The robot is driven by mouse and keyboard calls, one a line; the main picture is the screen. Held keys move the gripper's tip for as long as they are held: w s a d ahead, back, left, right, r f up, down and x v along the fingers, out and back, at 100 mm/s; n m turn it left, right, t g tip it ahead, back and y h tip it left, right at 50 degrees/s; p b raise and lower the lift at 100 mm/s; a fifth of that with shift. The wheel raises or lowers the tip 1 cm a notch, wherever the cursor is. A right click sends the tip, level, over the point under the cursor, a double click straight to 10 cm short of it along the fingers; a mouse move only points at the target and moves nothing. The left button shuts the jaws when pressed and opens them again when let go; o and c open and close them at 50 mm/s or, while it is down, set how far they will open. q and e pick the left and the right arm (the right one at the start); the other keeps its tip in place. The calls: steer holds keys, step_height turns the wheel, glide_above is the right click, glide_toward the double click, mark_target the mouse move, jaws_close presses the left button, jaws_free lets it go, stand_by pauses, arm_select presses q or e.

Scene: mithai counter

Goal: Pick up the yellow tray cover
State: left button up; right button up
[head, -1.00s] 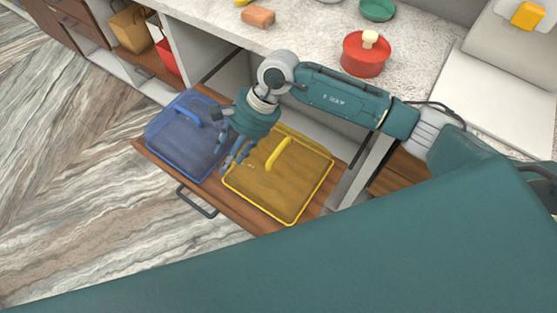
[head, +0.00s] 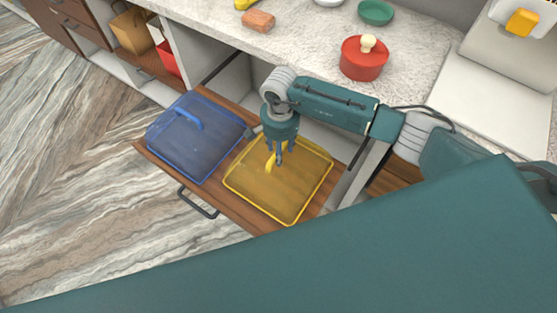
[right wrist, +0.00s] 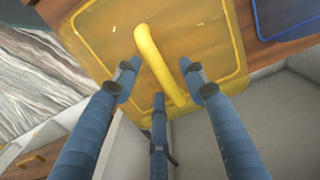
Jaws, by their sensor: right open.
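The yellow tray cover (head: 287,193) lies flat in an open wooden drawer, with its raised yellow bar handle (head: 270,163) on top. My right gripper (head: 276,158) points down over the cover at the handle. In the right wrist view the yellow cover (right wrist: 190,40) fills the upper middle, and its handle (right wrist: 155,52) runs between the blue fingers of my right gripper (right wrist: 160,72). The fingers are open, with gaps visible on both sides of the handle. The fingers hide part of the handle in the head view. My left gripper is not in view.
A blue tray cover (head: 190,150) with a handle lies beside the yellow one in the same drawer (head: 240,211). The counter (head: 300,50) above holds a red pot (head: 362,62), a green bowl (head: 376,11) and a brown block (head: 258,21). Floor is clear in front.

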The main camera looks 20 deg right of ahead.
step_height(320, 180, down, 2)
steer(key=shift+c, duration=0.3)
steer(key=shift+r, duration=0.1)
jaws_close()
steer(key=shift+w, duration=0.1)
